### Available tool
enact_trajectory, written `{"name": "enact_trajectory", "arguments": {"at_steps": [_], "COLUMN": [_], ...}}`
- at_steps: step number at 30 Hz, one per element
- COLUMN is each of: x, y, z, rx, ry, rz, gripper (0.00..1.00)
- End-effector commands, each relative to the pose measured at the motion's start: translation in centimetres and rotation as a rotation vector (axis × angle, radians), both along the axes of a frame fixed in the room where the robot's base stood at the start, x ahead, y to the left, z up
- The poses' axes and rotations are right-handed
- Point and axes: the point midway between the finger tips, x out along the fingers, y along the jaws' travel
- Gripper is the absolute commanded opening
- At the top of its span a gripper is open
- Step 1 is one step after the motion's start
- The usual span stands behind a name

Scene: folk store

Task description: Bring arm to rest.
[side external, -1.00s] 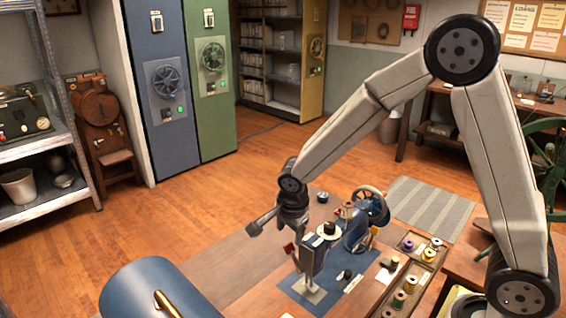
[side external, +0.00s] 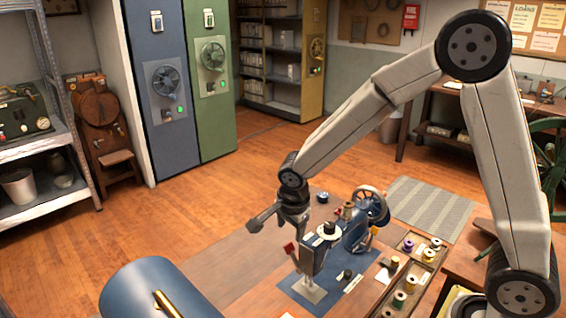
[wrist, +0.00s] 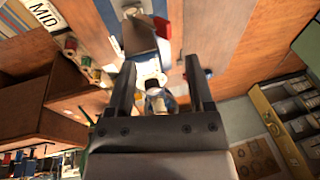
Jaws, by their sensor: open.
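My gripper (wrist: 160,78) is open in the wrist view, its two dark fingers apart. A small pale, brass-coloured piece (wrist: 155,97) shows between the fingers, and I cannot tell its distance from them; I see no grip on it. In the side view my gripper (side external: 296,216) hangs above and behind the blue hand-wheel machine (side external: 330,240), and its fingertips are hard to make out. The machine stands on a blue mat (side external: 300,292) on the wooden bench. My arm is bent, with its elbow high at the upper right.
A tray (side external: 396,310) of several thread spools lies right of the machine. A blue cylinder with a brass handle (side external: 168,302) is at the front left. Tall blue (side external: 170,130) and green (side external: 212,110) cabinets stand behind. The floor between bench and cabinets is mostly clear.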

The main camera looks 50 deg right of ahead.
Motion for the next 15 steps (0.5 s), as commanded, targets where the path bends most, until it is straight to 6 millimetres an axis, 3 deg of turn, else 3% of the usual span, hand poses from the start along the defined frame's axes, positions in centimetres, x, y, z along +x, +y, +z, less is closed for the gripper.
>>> {"name": "enact_trajectory", "arguments": {"at_steps": [8,15], "x": [-1.1,-3.3], "y": [-0.2,-0.6], "z": [0.2,0.4], "rx": [-0.009,-0.03], "ry": [0.019,0.049], "rz": [0.129,0.379], "gripper": [0.68,0.68]}}
